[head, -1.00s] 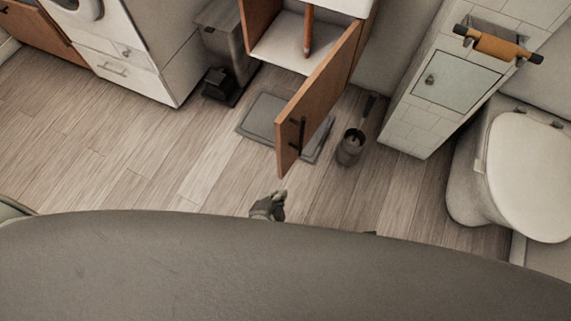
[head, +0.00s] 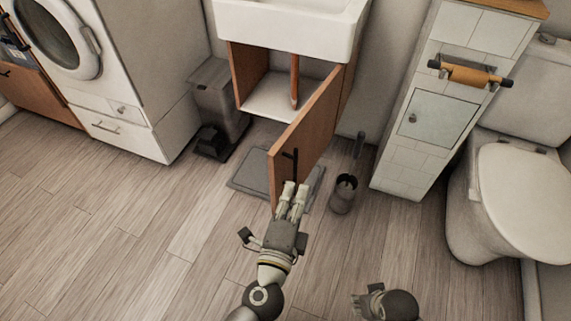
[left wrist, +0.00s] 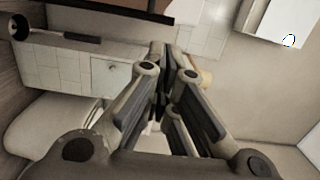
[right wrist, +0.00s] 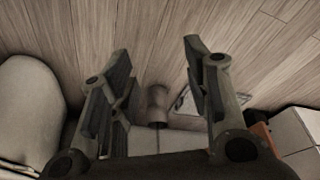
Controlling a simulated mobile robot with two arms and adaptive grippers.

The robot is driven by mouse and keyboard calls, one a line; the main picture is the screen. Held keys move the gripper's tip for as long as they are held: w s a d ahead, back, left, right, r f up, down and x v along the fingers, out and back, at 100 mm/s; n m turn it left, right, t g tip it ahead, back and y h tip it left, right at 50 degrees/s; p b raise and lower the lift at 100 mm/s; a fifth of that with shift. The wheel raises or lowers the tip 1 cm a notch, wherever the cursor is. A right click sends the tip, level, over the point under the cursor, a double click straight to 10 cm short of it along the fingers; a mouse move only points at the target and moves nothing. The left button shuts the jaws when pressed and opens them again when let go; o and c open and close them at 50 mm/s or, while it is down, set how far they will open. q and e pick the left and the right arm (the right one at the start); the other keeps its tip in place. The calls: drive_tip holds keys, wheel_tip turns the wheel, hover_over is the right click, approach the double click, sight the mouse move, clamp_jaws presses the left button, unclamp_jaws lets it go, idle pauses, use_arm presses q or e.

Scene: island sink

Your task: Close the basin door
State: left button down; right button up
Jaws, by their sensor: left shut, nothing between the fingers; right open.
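The basin cabinet (head: 277,100) stands under the white basin (head: 290,30) with its inside showing. Its brown door (head: 312,128) is swung wide open toward me, with a dark bar handle (head: 294,165) near its free edge. My left gripper (head: 293,188) is shut and empty, its fingertips at the lower free edge of the door, just below the handle in the picture. I cannot tell whether they touch it. In the left wrist view the fingers (left wrist: 168,58) are together, with a brown panel above. My right gripper (right wrist: 155,60) is open and empty, low over the floor, away from the door.
A toilet-brush holder (head: 343,195) stands on the floor right of the door. A grey scale-like mat (head: 250,170) lies behind the door. A bin (head: 217,100) and washer (head: 130,70) are left, a tiled cabinet (head: 415,155) and toilet (head: 520,200) right. Floor at left is clear.

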sight(296, 155)
use_arm(q)
drive_tip(key=w, duration=0.2)
drive_tip(key=w+p, duration=0.1)
drive_tip(key=w, duration=0.1)
drive_tip(key=w+a, duration=0.1)
drive_tip(key=w, duration=0.1)
drive_tip(key=shift+w+p, duration=0.35)
drive_tip(key=shift+p, duration=0.05)
drive_tip(key=shift+w+a, duration=0.25)
drive_tip(key=shift+a, duration=0.5)
use_arm(e)
drive_tip(key=s+f, duration=0.3)
drive_tip(key=f, duration=0.4)
drive_tip(key=shift+d+f+g, duration=0.15)
drive_tip(key=shift+f+g, duration=0.15)
drive_tip(key=shift+f, duration=0.05)
use_arm(q)
drive_tip(key=shift+w+a, duration=0.1)
drive_tip(key=shift+a, duration=0.05)
